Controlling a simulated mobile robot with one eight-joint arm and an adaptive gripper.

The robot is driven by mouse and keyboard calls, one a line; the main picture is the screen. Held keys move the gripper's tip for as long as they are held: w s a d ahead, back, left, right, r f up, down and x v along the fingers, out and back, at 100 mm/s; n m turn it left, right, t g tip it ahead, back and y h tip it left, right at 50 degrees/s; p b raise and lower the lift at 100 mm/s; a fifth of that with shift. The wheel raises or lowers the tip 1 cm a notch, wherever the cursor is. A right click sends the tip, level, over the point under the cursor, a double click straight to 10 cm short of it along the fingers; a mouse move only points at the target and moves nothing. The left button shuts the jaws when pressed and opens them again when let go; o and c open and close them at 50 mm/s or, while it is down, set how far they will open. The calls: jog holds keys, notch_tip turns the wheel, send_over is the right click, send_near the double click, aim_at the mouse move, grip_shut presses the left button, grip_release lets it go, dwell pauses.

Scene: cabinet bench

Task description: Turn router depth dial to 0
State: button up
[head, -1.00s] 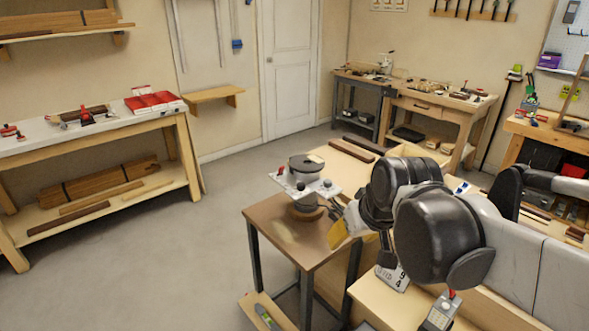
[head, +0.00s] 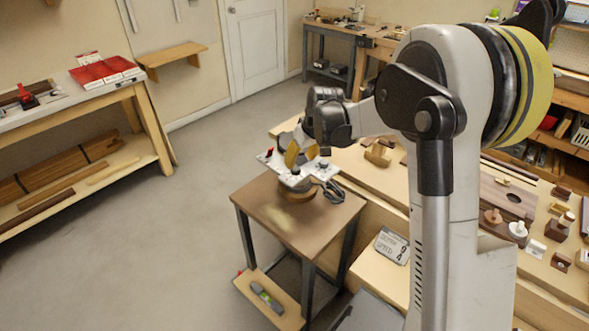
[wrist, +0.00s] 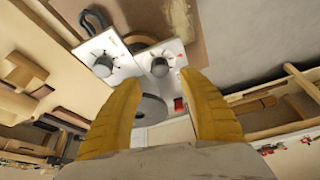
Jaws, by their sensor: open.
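The router stands on a small brown side table (head: 270,205). Its white plate (head: 322,168) shows beyond my gripper in the head view. The labels are too small to tell which one is the depth dial. My gripper (wrist: 158,77) has its yellow fingers spread, with nothing between them. The right dial appears between and just past the fingertips; the left dial is outside the left finger. In the head view my gripper (head: 299,153) is over the router.
A black cable (head: 332,192) lies at the router's right side. A long bench (head: 470,190) with small wooden parts runs along the right. The floor (head: 150,240) to the left is clear.

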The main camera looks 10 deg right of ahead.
aim_at(296, 168)
jog(key=b+x, duration=0.1)
jog(key=x, duration=0.5)
jog(key=shift+w+f, duration=0.1)
grip_shut()
